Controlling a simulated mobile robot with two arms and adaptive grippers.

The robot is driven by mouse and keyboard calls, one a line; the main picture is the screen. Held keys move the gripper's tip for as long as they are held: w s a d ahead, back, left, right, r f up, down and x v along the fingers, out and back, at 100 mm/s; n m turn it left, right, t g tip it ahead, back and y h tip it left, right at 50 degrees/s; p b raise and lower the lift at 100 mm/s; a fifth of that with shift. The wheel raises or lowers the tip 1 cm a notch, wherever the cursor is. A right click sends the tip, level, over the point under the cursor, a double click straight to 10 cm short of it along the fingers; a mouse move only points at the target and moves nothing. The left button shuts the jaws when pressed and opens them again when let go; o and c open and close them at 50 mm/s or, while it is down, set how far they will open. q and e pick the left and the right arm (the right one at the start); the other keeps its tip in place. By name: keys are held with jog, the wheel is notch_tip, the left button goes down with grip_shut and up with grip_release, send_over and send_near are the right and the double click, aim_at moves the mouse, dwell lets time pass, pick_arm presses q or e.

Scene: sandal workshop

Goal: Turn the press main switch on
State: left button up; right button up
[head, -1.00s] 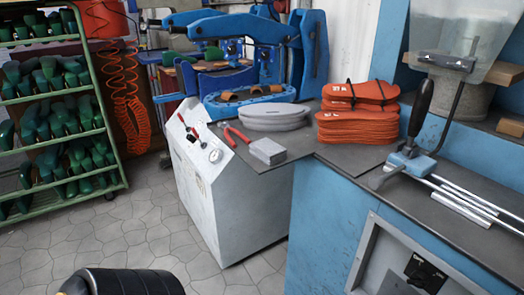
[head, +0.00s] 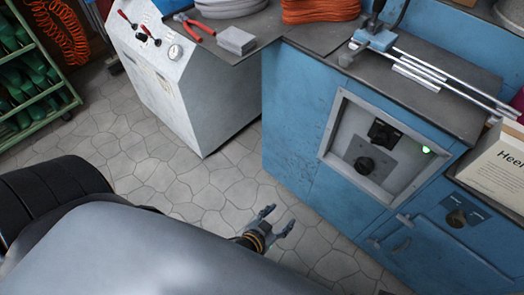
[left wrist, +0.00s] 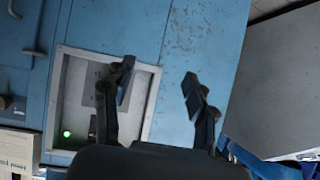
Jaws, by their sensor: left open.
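A recessed grey control panel (head: 338,140) is set in the blue press cabinet (head: 292,115). It carries an upper black rotary switch (head: 384,133), a lower black knob (head: 364,164) and a lit green lamp (head: 426,149). Another dark knob (head: 457,218) is on the cabinet at lower right. I cannot tell which is the main switch. My left gripper (head: 279,219) is open and empty, low and left of the panel. In the left wrist view its open fingers (left wrist: 158,84) partly cover the panel (left wrist: 148,76); the green lamp (left wrist: 67,134) shows at left.
A grey worktop (head: 440,85) with metal rods overhangs the panel. A white cabinet (head: 170,85) with gauge and levers stands to the left. A cardboard box (head: 492,170) is at right. A green rack (head: 55,110) is at far left. Tiled floor lies between.

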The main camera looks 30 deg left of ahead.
pick_arm(q)
jog(key=shift+s+a+f+g, duration=0.3)
jog(key=shift+s+a+f, duration=0.35)
jog(key=shift+s+f, duration=0.1)
pick_arm(e)
jog(key=shift+s+a+r, duration=0.1)
jog(key=shift+a+r, duration=0.3)
jog(key=shift+a, duration=0.15)
